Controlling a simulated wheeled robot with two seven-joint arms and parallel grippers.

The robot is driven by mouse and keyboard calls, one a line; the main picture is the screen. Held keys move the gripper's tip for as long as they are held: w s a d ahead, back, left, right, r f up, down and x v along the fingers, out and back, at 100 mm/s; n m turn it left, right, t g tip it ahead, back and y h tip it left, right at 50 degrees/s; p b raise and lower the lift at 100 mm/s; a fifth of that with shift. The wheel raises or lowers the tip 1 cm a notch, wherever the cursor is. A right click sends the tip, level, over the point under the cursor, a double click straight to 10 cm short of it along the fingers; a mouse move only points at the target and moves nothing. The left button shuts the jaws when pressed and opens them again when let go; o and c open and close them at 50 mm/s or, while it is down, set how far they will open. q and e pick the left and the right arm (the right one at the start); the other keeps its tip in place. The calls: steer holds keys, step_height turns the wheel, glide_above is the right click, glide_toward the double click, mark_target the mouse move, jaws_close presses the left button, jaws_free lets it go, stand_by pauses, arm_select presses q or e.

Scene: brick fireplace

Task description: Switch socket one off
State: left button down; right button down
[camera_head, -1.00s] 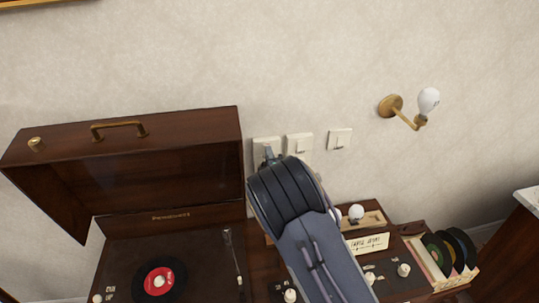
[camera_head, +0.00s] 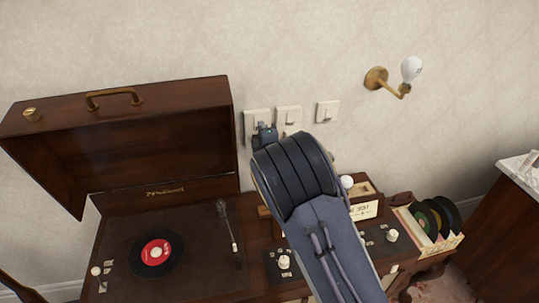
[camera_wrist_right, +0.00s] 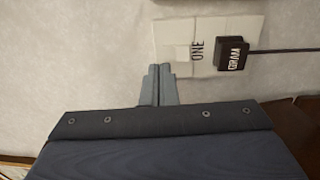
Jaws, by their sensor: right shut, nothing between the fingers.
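Socket one, a white wall plate marked ONE (camera_wrist_right: 190,45), shows in the right wrist view, turned sideways. A black plug (camera_wrist_right: 233,54) with pale lettering sits in it, with a dark cord running right. My right gripper (camera_wrist_right: 160,72) has its grey fingers together and empty, their tips at the plate's edge beside the ONE label. I cannot tell if they touch it. In the head view, the right gripper (camera_head: 265,133) is in front of the leftmost wall plate (camera_head: 250,118), covering its lower part. The labels are too small to read there. My left gripper is not in view.
Two more white plates, a middle one (camera_head: 289,116) and a right one (camera_head: 327,111), are in the row. A record player with raised wooden lid (camera_head: 130,135) stands left. A wall lamp (camera_head: 376,78) is to the right. Records (camera_head: 430,218) stand in a holder below.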

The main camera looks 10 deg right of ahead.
steer(key=s+b, duration=0.2)
steer(key=s, duration=0.8)
steer(key=shift+r, duration=0.45)
steer(key=s+d+f+m+g, duration=0.55)
steer(key=s+d+m, duration=0.2)
steer(key=m, duration=0.25)
steer(key=s+a+r+m+g+y, duration=0.1)
steer(key=s+m+g+y, duration=0.2)
steer(key=s, duration=2.6)
steer(key=m+g, duration=0.4)
steer(key=m, duration=0.2)
steer(key=shift+a+r+m+y, duration=0.2)
steer(key=shift+a+m+y, duration=0.1)
steer(key=shift+m+y, duration=0.1)
